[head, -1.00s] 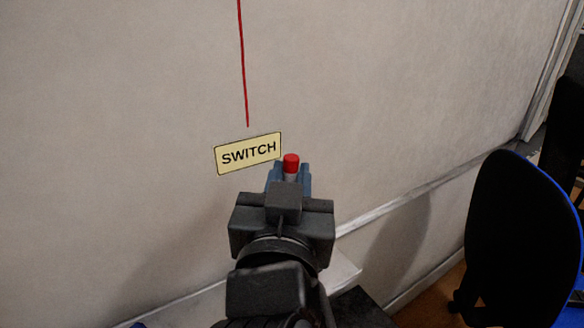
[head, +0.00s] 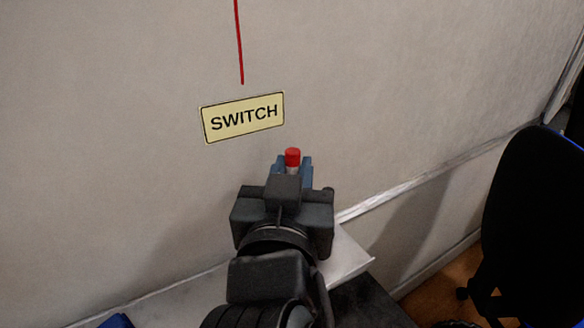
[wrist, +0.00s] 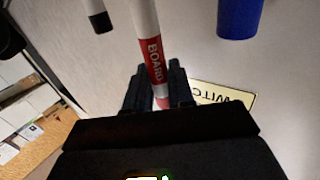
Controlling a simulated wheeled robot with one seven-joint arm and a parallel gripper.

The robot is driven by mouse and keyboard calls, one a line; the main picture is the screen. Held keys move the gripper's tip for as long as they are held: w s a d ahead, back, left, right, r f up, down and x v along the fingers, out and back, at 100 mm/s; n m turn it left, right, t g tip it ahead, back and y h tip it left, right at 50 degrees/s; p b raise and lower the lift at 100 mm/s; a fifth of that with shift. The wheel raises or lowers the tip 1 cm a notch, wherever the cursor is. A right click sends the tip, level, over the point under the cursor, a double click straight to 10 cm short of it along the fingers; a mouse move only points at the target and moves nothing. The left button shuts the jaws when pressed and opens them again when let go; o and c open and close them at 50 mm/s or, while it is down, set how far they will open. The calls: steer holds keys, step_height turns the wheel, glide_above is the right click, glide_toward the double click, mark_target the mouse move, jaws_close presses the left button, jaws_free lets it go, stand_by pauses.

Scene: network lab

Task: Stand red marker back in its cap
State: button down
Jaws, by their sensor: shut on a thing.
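The red marker (wrist: 152,55) is between the two fingers of my gripper (wrist: 155,85), which is shut on it. In the wrist view its white body and red "BOARD" label show, and it runs off the top edge. In the head view only its red end (head: 292,157) stands up above my blue-grey fingertips (head: 292,170). The marker looks roughly upright there. Its lower part is hidden behind my gripper. I cannot make out the red marker's cap in either view.
A yellow SWITCH label (head: 243,117) and a red line (head: 239,45) are on the pale board. A pale ledge (head: 345,258) lies below my gripper. The wrist view shows a black-ended white marker (wrist: 98,12) and a blue cylinder (wrist: 240,16). A chair (head: 530,220) stands right.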

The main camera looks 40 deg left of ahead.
steer(key=shift+f+b, duration=2.95)
steer(key=shift+f, duration=0.85)
steer(key=c, duration=0.9)
jaws_free()
steer(key=shift+s, duration=0.1)
steer(key=b+v, duration=0.1)
steer(key=v, duration=0.6)
steer(key=shift+s+d, duration=0.25)
